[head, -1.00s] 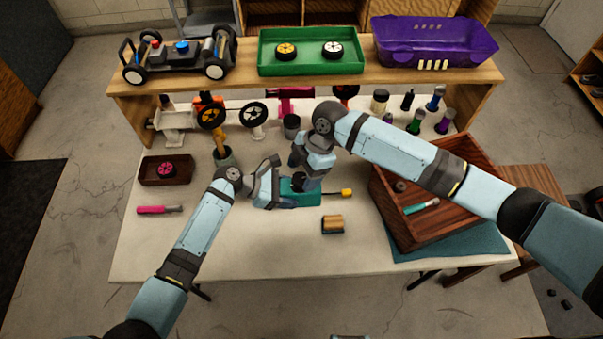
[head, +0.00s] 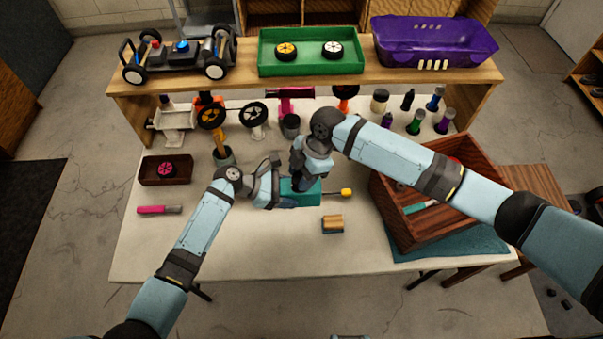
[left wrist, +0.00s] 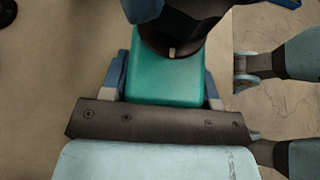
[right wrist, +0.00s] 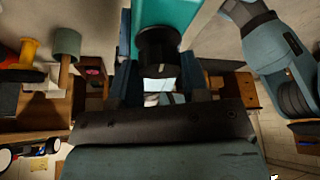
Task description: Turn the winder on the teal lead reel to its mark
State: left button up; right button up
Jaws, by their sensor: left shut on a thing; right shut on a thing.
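The teal lead reel (head: 308,195) lies on the white table near its middle, with a yellow-tipped end (head: 346,192) sticking out to its right. My left gripper (left wrist: 165,85) is shut on the reel's teal body (left wrist: 160,80), one finger on each side. My right gripper (right wrist: 159,68) is shut on the black winder (right wrist: 158,45), above the reel. The winder also shows in the left wrist view (left wrist: 172,38), with a small pale mark on its rim. In the head view my right gripper hides the winder. I cannot see a target mark on the body.
A wood block (head: 333,225) lies just in front of the reel. A wooden crate (head: 400,222) stands to the right, under my right arm. A pink-handled tool (head: 158,210) and a small brown tray (head: 165,171) lie left. Stands and bottles line the back; the table's front is clear.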

jog(key=m+t, duration=0.1)
jog(key=m, duration=0.1)
jog(key=m+t, duration=0.1)
jog(key=m, duration=0.2)
jog(key=shift+s+y, duration=0.15)
jog(key=shift+y, duration=0.15)
jog(key=m+t, duration=0.2)
jog(key=m, duration=0.3)
jog(key=shift+s+m, duration=0.1)
jog(key=shift+m, duration=0.2)
jog(key=m+h, duration=0.1)
jog(key=m, duration=0.1)
jog(key=m+t+h, duration=0.1)
jog(key=m, duration=0.2)
jog(key=shift+s+a+m+t, duration=0.1)
jog(key=shift+a+m+t, duration=0.05)
jog(key=shift+m+t, duration=0.15)
jog(key=m+h, duration=0.1)
jog(key=m, duration=0.1)
jog(key=m+h, duration=0.1)
jog(key=m, duration=0.2)
jog(key=shift+a+t, duration=0.1)
jog(key=shift+t, duration=0.3)
jog(key=shift+m, duration=0.4)
jog(key=o, duration=1)
jog(key=shift+c, duration=0.2)
